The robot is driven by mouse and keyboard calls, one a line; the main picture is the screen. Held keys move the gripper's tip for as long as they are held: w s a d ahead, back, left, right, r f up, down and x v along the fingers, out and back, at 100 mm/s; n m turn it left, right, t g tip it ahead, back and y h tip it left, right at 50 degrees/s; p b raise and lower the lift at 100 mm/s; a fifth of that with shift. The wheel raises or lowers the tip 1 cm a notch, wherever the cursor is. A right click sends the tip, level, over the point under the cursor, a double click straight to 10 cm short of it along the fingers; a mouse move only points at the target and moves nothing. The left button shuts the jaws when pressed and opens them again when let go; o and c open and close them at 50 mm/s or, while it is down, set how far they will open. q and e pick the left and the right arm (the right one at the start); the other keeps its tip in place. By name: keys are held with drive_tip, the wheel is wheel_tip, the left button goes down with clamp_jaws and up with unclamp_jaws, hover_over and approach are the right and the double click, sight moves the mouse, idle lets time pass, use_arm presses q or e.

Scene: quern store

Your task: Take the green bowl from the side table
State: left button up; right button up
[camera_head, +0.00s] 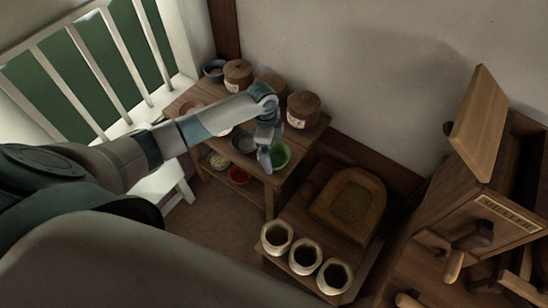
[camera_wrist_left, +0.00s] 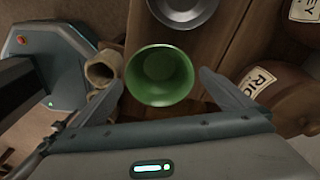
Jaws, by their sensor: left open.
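The green bowl (camera_head: 280,154) stands upright on the side table (camera_head: 314,133), near the table's front right corner. In the left wrist view the green bowl (camera_wrist_left: 160,76) looks empty and lies between the two spread fingers. My left gripper (camera_head: 265,158) is over the bowl's left side in the head view and hides part of it. In the wrist view my left gripper (camera_wrist_left: 160,95) is open, with one finger at each side of the bowl; I cannot tell whether they touch it. My right gripper is not in view.
A grey metal bowl (camera_wrist_left: 183,8) stands close to the green bowl. Lidded jars (camera_head: 303,109) line the table's back by the wall. Several open sacks (camera_head: 305,256) and a wooden tray (camera_head: 349,200) are to the right. A red bowl (camera_head: 237,175) sits on the lower shelf.

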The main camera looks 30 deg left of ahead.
sight(275, 162)
use_arm(q)
wheel_tip(275, 162, down, 3)
drive_tip(key=shift+d+f+p, duration=0.1)
drive_tip(key=shift+d+p, duration=0.05)
drive_tip(key=shift+p, duration=0.2)
drive_tip(key=shift+f, duration=0.35)
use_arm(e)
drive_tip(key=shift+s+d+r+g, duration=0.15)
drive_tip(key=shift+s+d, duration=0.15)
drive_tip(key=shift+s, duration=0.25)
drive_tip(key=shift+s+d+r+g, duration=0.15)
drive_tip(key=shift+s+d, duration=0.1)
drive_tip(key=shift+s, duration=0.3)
use_arm(q)
drive_tip(key=c, duration=1)
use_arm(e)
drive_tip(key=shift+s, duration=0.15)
